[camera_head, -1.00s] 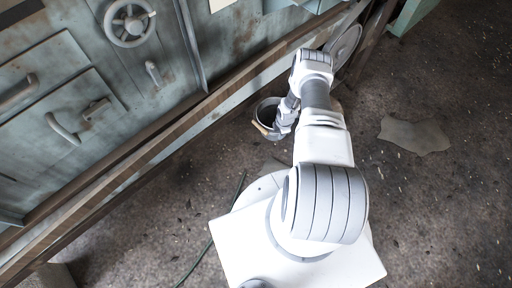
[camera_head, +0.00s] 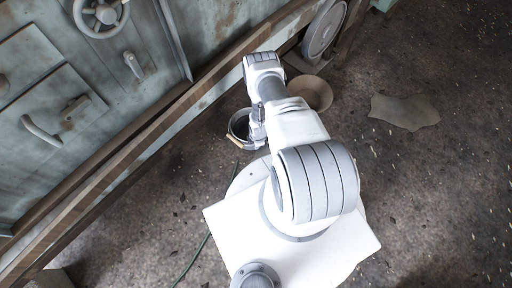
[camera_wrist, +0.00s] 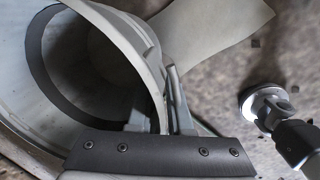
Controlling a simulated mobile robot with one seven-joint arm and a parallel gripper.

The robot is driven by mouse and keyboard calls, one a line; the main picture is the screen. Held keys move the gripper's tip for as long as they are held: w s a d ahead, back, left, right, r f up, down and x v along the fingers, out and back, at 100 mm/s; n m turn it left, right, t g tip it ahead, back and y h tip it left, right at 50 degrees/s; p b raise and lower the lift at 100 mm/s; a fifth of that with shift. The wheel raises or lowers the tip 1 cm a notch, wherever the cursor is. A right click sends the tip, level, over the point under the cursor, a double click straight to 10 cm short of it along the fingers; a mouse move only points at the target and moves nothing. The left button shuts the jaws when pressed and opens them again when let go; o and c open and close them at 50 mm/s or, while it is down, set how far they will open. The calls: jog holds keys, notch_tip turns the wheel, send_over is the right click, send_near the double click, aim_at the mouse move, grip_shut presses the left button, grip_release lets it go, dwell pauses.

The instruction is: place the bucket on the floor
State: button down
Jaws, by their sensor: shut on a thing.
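The bucket (camera_head: 238,123) is a grey, open-topped pail with a tan piece at its near side, seen below the wooden beam in the head view. My gripper (camera_head: 257,127) is at its right side. In the wrist view the bucket (camera_wrist: 40,90) fills the left, tilted in the picture, with its open mouth showing. My gripper (camera_wrist: 160,115) has one finger on each side of its rim and is shut on it. The dark stony floor (camera_head: 430,190) lies around. I cannot tell whether the bucket's base touches the floor.
A tan bowl-like container (camera_head: 312,93) stands on the floor right of my arm. A flat pale patch (camera_head: 404,111) lies farther right. The wooden beam (camera_head: 150,115) and green metal cabinet (camera_head: 150,30) bound the left.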

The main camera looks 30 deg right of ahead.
notch_tip(320, 180, down, 4)
jog(key=shift+r+b, duration=0.1)
jog(key=shift+b, duration=0.95)
jog(key=shift+w, duration=0.1)
jog(key=c, duration=0.8)
grip_release()
jog(key=shift+c, duration=0.2)
